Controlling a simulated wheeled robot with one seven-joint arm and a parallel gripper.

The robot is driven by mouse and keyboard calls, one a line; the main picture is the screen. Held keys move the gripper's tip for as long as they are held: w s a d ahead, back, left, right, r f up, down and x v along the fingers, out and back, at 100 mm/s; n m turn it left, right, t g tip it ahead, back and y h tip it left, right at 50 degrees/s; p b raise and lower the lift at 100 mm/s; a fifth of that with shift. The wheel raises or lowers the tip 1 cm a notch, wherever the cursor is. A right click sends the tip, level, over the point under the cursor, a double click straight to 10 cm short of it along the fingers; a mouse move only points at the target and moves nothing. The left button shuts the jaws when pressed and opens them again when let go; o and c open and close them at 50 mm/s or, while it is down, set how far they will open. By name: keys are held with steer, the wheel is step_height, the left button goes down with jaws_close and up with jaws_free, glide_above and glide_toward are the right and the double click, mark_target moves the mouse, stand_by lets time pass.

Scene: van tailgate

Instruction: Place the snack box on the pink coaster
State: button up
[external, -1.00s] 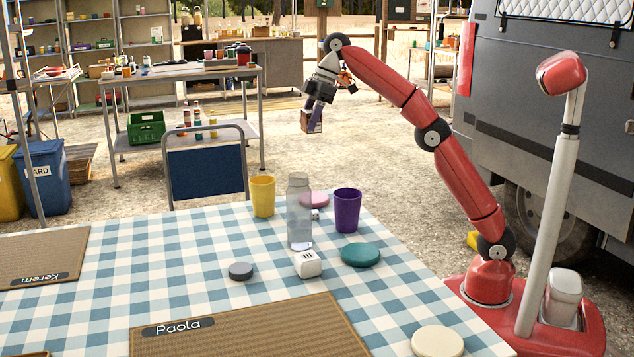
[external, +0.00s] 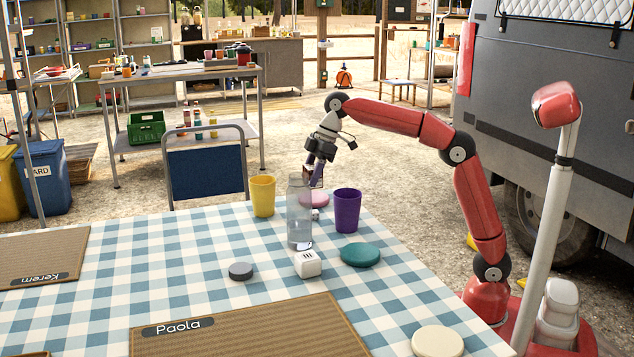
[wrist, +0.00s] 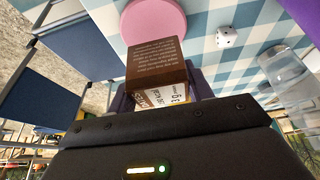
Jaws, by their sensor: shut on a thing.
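My gripper (external: 317,176) is shut on the snack box, a small brown box with a printed label. In the wrist view the snack box (wrist: 158,68) sticks out between the fingers. The pink coaster (external: 314,200) lies on the table's far side, between the yellow cup and the purple cup, partly hidden behind the clear bottle. In the wrist view the pink coaster (wrist: 152,20) shows just beyond the box, its near part covered by the box. The box is held above the table near the coaster; the exact gap cannot be told.
A clear bottle (external: 299,215) stands close in front of the coaster. A yellow cup (external: 262,196) is to the left, a purple cup (external: 347,211) to the right. A small white die (wrist: 227,37) lies beside the coaster.

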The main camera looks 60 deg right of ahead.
steer(key=shift+f+b, duration=0.4)
steer(key=shift+f, duration=1.35)
steer(key=shift+f, duration=0.1)
steer(key=o, duration=1)
steer(key=p+v, duration=0.3)
steer(key=v, duration=0.8)
steer(key=s+d+m+h, duration=0.1)
steer(key=s+d+m, duration=0.25)
steer(key=s, duration=0.45)
steer(key=s+d+f+m+t+h, duration=0.1)
steer(key=s+d+f+m, duration=0.1)
steer(key=s+f, duration=0.8)
steer(key=s+d+f+m+t+h, duration=0.1)
steer(key=s+d+f+m, duration=0.2)
steer(key=s+f, duration=0.7)
steer(key=shift+s+d, duration=0.3)
steer(key=shift+d, duration=0.55)
steer(key=shift+f+m, duration=0.15)
steer(key=shift+m, duration=0.1)
